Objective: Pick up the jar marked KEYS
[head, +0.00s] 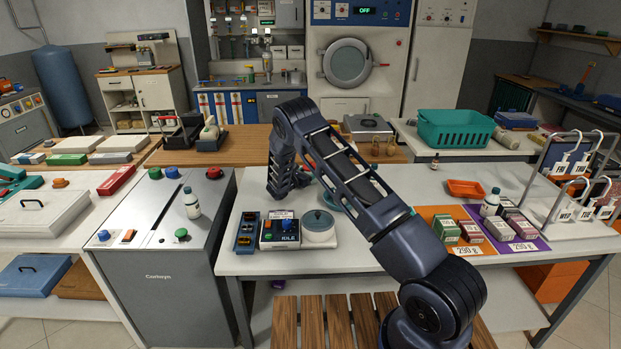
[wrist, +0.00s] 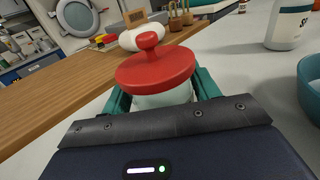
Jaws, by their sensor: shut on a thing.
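In the wrist view a pale jar (wrist: 163,99) with a round red knobbed lid (wrist: 155,72) is between the teal fingers of my gripper (wrist: 163,90). The gripper is shut on its body, below the lid. No marking on the jar shows from this side, so I cannot read KEYS. I cannot tell whether its base touches the table. In the head view my gripper is low over the back left of the white table (head: 350,257), mostly hidden behind my own arm, and the jar is hidden there.
A teal bowl (wrist: 311,84) and a white bottle (wrist: 289,24) stand to the right in the wrist view. A wooden counter (head: 240,147) lies behind.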

